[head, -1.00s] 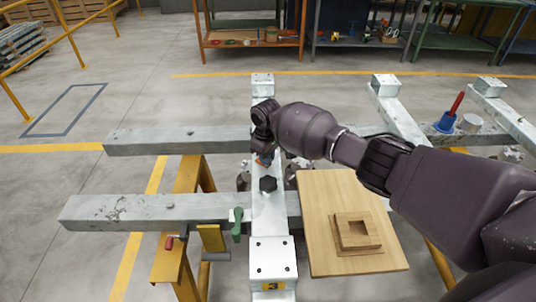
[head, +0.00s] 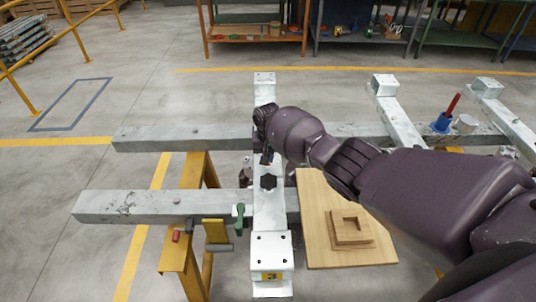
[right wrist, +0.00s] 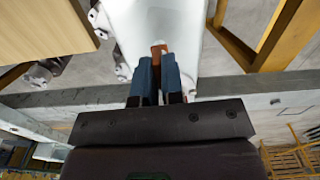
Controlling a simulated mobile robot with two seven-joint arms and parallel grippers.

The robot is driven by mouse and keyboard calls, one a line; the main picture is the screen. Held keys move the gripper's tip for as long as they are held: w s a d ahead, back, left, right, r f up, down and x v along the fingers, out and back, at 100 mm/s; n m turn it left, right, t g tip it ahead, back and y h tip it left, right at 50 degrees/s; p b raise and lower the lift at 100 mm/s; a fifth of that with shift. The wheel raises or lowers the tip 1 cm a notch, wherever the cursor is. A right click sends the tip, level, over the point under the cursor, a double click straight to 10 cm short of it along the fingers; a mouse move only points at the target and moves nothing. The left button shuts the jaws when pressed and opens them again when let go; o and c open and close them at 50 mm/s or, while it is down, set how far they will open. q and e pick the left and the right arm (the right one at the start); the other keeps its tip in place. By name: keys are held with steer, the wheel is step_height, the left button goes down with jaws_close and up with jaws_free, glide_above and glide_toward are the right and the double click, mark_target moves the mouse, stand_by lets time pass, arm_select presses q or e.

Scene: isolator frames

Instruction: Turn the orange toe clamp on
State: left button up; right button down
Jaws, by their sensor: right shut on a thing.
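The orange toe clamp (right wrist: 158,49) shows in the right wrist view as a small orange-brown piece between the blue fingers of my right gripper (right wrist: 157,75). The fingers are shut on it, over the pale beam. In the head view my right gripper (head: 267,157) points down at the middle of the near-to-far pale beam (head: 265,97), just beyond a black hexagonal knob (head: 268,182). The hand and wrist hide most of the clamp there, so how it is turned cannot be told. My left gripper is not in view.

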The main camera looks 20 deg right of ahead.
steer(key=shift+m, duration=0.4)
steer(key=c, duration=1.2)
jaws_free()
steer(key=shift+c, duration=0.2)
steer(key=shift+r, duration=0.35)
step_height(320, 180, up, 9)
steer(key=p, duration=0.3)
steer(key=shift+r, duration=0.55)
